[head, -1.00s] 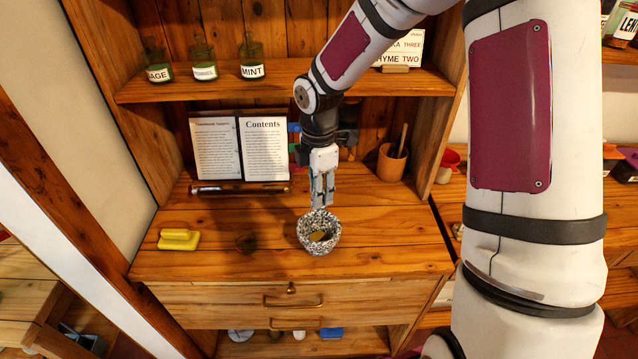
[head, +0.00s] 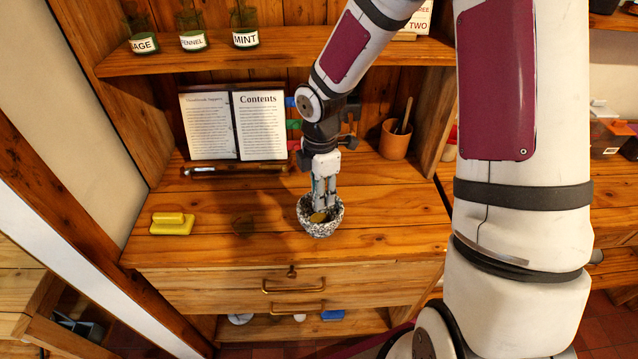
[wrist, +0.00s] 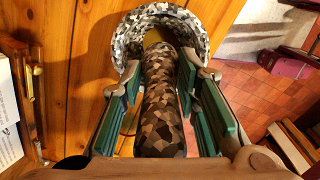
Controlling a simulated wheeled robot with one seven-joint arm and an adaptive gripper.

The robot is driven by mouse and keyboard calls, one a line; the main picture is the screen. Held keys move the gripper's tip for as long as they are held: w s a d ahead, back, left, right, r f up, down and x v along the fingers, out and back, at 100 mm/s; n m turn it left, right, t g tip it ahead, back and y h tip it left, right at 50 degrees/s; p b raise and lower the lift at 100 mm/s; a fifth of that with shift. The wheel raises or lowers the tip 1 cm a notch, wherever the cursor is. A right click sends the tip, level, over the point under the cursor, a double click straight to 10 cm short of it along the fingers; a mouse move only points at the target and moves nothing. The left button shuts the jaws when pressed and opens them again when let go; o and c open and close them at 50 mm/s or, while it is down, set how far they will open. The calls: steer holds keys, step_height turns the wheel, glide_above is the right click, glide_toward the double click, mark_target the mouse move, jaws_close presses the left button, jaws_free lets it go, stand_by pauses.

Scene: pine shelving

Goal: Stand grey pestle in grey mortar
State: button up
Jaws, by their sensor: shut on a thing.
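The grey speckled mortar (head: 309,224) stands on the wooden worktop, with something yellow (head: 319,217) inside it. My gripper (head: 323,205) points down with its fingertips at the mortar's mouth. Whether the pestle touches the mortar's floor is hidden. In the head view the fingers largely hide the pestle.
An open book (head: 232,125) stands behind, and a terracotta pot (head: 394,140) is at the back right. The front worktop is clear.

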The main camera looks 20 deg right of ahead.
steer(key=shift+f+b, duration=0.5)
steer(key=shift+f, duration=1.3)
steer(key=o, duration=1.3)
steer(key=shift+c, duration=0.2)
step_height(320, 180, up, 12)
